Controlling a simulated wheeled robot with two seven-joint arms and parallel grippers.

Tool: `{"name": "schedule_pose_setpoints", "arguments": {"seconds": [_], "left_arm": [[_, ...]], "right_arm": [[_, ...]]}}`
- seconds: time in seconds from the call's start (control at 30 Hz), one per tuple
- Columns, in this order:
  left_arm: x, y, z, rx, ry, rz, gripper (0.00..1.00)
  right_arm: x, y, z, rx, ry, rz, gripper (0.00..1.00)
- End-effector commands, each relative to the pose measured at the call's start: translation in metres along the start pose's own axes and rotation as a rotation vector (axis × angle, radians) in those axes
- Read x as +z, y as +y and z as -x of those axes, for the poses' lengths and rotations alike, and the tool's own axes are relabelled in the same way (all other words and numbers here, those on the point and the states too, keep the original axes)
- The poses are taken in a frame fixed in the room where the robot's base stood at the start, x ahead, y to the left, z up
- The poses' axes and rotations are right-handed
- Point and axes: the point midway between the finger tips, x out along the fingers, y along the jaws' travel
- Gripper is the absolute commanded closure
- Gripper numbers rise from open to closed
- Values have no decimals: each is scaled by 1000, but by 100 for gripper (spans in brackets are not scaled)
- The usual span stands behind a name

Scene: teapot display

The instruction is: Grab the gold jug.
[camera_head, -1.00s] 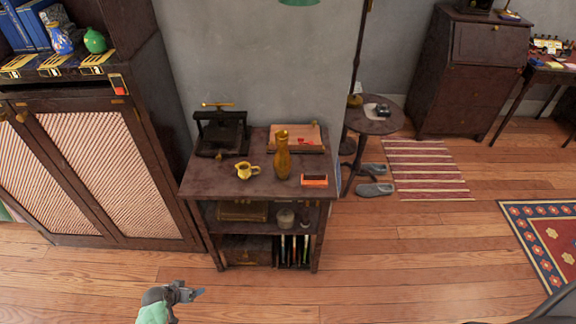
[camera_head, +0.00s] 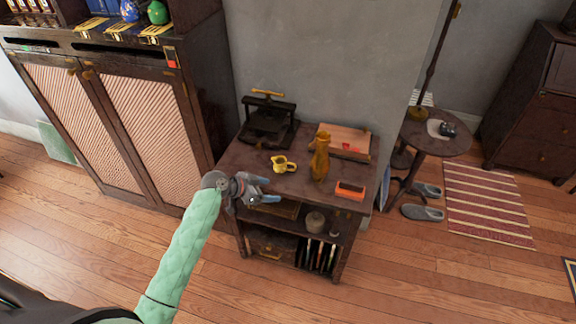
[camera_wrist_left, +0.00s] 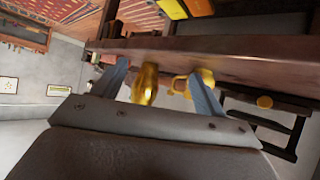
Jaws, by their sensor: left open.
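The gold jug (camera_head: 283,164) is a small pitcher with a handle. It stands upright on the top of a dark wooden stand (camera_head: 240,160), left of a taller golden vase (camera_head: 320,160). My left gripper (camera_head: 272,189) is open and empty at the stand's front edge, in front of the jug and apart from it. In the left wrist view the scene looks upside down. The jug (camera_wrist_left: 182,84) shows beside the right finger, partly hidden by it, and the vase (camera_wrist_left: 146,84) shows between the fingers. My right gripper is not in view.
An orange box (camera_head: 350,190) lies right of the vase. A black press (camera_head: 268,122) and a wooden box (camera_head: 343,141) stand behind. A cabinet (camera_head: 120,110) is at the left. A round side table (camera_head: 440,142) is at the right. The tabletop around the jug is mostly clear.

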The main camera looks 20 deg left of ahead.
Motion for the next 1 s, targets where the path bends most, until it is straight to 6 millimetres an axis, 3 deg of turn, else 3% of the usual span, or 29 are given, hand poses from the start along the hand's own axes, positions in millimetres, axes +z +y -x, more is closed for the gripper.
{"name": "schedule_pose_setpoints", "arguments": {"seconds": [0.5,0.67,0.8,1.0], "left_arm": [[-49,-80,4,-26,184,-51,28],[-53,-84,-2,-27,195,-51,28],[-57,-84,-14,-27,195,-51,28],[-58,-84,-24,-28,194,-52,28]], "right_arm": [[0,-4,0,-4,3,-2,64],[-1,-4,1,-3,12,-1,64],[5,4,-19,7,11,4,64],[10,6,-30,10,17,6,64]]}}
